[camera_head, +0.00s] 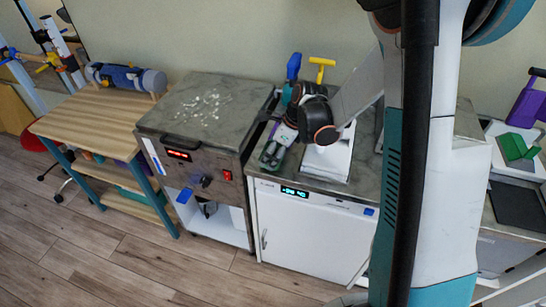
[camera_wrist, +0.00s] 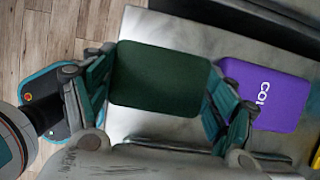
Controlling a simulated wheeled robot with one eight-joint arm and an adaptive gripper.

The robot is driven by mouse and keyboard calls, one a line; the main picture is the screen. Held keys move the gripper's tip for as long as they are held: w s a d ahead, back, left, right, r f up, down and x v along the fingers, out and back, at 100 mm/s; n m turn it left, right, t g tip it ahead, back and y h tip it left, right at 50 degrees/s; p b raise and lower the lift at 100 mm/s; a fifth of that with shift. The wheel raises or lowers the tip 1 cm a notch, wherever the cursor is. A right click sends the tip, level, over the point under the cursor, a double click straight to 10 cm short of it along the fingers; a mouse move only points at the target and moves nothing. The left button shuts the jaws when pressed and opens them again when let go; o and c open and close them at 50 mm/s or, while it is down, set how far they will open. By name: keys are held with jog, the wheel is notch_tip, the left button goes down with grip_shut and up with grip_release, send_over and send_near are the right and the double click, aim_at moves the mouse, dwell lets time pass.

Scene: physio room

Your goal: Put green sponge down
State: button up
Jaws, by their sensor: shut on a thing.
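The green sponge (camera_wrist: 160,75) is a dark green block with rounded corners. In the wrist view it sits between the two teal fingers of my gripper (camera_wrist: 158,92), with one finger against each side. My gripper is shut on it. The sponge is over a pale grey surface (camera_wrist: 165,122); I cannot tell whether it touches it. In the head view my gripper (camera_head: 272,152) is over the front left part of the counter above the white-fronted unit. My arm and gripper hide much of the sponge there.
A purple pack (camera_wrist: 265,95) with white letters lies right of the sponge. A white board (camera_head: 328,162) lies on the counter beside my gripper. A blue bottle (camera_head: 293,67) and a yellow-handled thing (camera_head: 321,67) stand behind. Small pale pieces (camera_head: 204,105) lie on the left cabinet.

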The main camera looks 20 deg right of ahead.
jog(key=shift+f, duration=0.85)
jog(key=shift+r, duration=0.1)
jog(key=o, duration=1)
jog(key=p+v, duration=0.3)
jog(key=v, duration=0.9)
jog(key=shift+p, duration=0.3)
